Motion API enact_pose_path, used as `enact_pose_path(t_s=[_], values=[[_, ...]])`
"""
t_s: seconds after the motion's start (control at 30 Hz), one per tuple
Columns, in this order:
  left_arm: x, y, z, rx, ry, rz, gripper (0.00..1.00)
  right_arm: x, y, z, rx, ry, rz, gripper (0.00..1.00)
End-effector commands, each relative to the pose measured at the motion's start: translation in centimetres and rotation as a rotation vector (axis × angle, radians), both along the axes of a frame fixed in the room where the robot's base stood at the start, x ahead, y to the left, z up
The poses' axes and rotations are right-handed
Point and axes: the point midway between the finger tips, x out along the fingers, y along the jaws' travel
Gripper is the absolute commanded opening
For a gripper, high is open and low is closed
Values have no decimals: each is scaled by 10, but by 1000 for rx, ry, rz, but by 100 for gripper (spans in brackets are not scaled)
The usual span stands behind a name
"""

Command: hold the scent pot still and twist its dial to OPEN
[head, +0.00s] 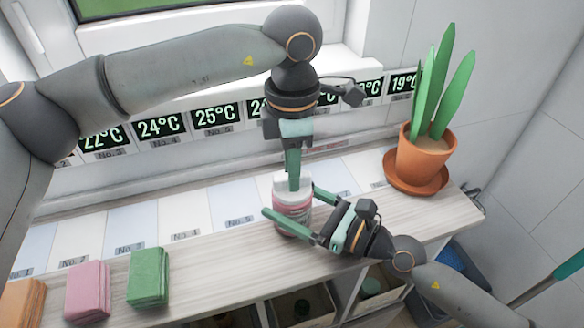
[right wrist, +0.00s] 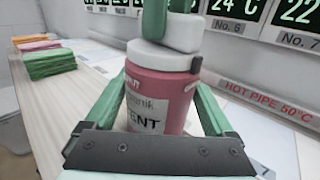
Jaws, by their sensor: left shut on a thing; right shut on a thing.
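The scent pot (head: 292,208) stands upright on the wooden cart top. It is pink with a white lid and dial, and it also shows in the right wrist view (right wrist: 185,105) with a pale label ending in "ENT". My left gripper (head: 293,184) comes from above and is shut on the white dial (right wrist: 180,32) on top of the pot. My right gripper (head: 291,203) comes from the lower right and is shut around the pot's body, one green finger on each side. The dial's marks cannot be read.
A potted plant (head: 425,155) stands at the right end on a saucer. Pink (head: 87,290), green (head: 148,276) and orange (head: 22,303) cloth stacks lie at the left. Temperature displays (head: 158,128) line the wall behind. A "HOT PIPE 50°C" strip (right wrist: 268,98) runs behind the pot.

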Motion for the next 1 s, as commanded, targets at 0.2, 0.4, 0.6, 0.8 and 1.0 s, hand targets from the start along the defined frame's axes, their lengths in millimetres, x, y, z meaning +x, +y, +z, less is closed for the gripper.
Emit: enact_pose_path(t_s=[0.2,0.4,0.6,0.8,1.0], values=[[0,0,1,-1,-1,7,0,0,0,-1,-2,1,0,6],[0,0,1,-1,-1,6,0,0,0,-1,-2,1,0,6],[0,0,1,-1,-1,5,44,0,0,-1,-2,1,0,6],[0,0,0,0,0,5,52,0,0,-1,-2,1,0,6],[0,0,5,-1,-1,5,52,0,0,-1,-2,1,0,6]])
